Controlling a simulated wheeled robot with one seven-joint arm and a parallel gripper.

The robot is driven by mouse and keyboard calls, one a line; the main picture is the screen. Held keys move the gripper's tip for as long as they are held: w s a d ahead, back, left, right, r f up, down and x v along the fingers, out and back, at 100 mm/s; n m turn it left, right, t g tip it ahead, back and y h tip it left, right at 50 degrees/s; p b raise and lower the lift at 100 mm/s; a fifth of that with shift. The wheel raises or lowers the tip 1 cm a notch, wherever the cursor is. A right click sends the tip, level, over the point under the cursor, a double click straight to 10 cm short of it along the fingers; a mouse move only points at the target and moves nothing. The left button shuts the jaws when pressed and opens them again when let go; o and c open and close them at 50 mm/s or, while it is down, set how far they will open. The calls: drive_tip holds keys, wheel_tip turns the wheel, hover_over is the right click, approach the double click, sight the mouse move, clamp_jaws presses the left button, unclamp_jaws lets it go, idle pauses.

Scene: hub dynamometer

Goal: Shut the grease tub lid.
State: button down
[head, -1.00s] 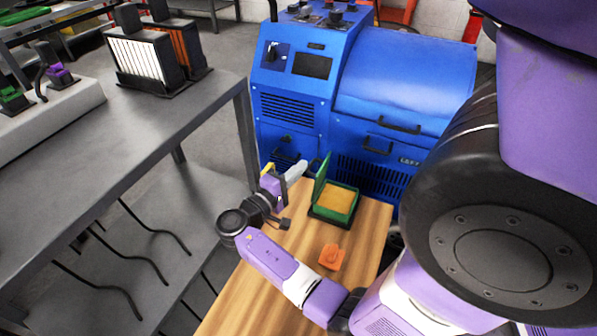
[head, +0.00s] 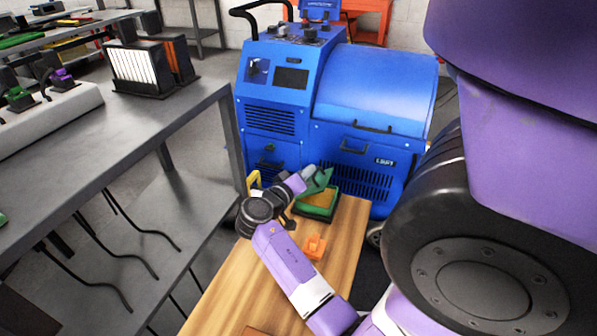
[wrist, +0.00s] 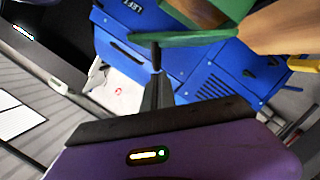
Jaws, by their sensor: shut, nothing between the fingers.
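The green grease tub (head: 318,210) stands on the wooden bench top, with yellow-orange grease partly showing inside. In the wrist view my closed dark fingers (wrist: 155,75) point up to a green edge (wrist: 190,39), which seems to be the lid. The exact contact is unclear.
A blue dynamometer (head: 340,110) stands right behind the bench. An orange piece (head: 314,247) lies on the wooden bench top (head: 342,240) in front of the tub. A grey metal table (head: 130,125) runs along the left. A yellow handle-like part (head: 253,181) shows beyond my wrist.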

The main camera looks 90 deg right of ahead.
sight(324, 186)
drive_tip(key=s+f+m+b, duration=0.1)
drive_tip(key=s+a+f+m+t+b, duration=0.1)
drive_tip(key=s+m, duration=0.1)
drive_tip(key=shift+s+a+f+m+t+b, duration=0.2)
drive_tip(key=shift+s+f+m+t+b, duration=0.25)
drive_tip(key=shift+s+m+b, duration=0.3)
drive_tip(key=shift+s+a+f+b, duration=0.1)
drive_tip(key=shift+s+f+b, duration=0.2)
drive_tip(key=shift+f, duration=0.2)
